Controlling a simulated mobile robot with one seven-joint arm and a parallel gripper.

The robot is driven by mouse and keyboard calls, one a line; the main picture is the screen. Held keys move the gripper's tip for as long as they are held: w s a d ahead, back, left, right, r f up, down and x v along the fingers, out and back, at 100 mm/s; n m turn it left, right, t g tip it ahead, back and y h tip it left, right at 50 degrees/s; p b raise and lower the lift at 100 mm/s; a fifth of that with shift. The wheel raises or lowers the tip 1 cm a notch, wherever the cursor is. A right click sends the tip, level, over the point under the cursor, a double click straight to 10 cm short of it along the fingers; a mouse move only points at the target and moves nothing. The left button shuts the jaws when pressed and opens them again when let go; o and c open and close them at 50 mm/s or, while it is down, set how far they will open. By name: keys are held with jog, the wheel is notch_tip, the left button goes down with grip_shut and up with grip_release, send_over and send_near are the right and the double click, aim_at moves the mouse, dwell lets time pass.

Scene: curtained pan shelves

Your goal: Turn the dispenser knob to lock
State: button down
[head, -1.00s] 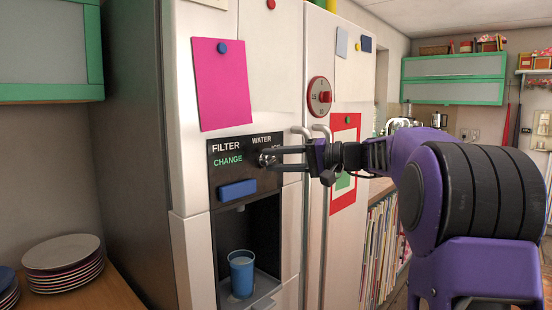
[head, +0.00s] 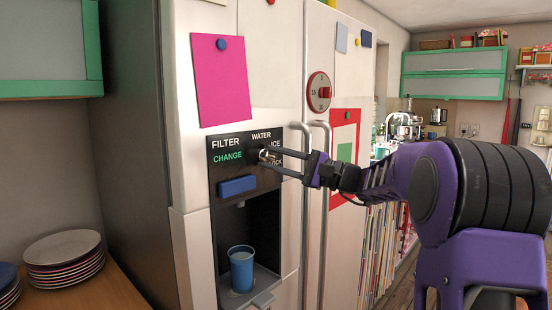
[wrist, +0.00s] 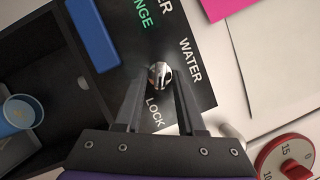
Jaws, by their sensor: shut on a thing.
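The dispenser knob (head: 264,155) is a small shiny metal knob on the black dispenser panel (head: 218,171) in the fridge door. The labels WATER, ICE and LOCK stand around it. In the wrist view, the knob (wrist: 159,75) sits between the two dark fingertips of my gripper (wrist: 160,82). My gripper (head: 266,156) is shut on the knob in the head view too. The WATER label (wrist: 190,59) and the LOCK label (wrist: 153,112) show in the wrist view; ICE is hidden there. Which label the knob points to cannot be told.
A blue button (head: 237,187) is below the panel text, and a blue cup (head: 241,270) stands in the recess beneath. Vertical door handles (head: 321,220) run close under my gripper. A red dial timer (head: 320,92) and papers hang on the doors.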

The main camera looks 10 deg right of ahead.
jog(key=shift+r+m, duration=0.1)
jog(key=shift+m, duration=0.2)
jog(key=c, duration=0.8)
grip_release()
jog(key=shift+c, duration=0.2)
jog(key=v, duration=1.7)
jog(key=shift+f, duration=0.25)
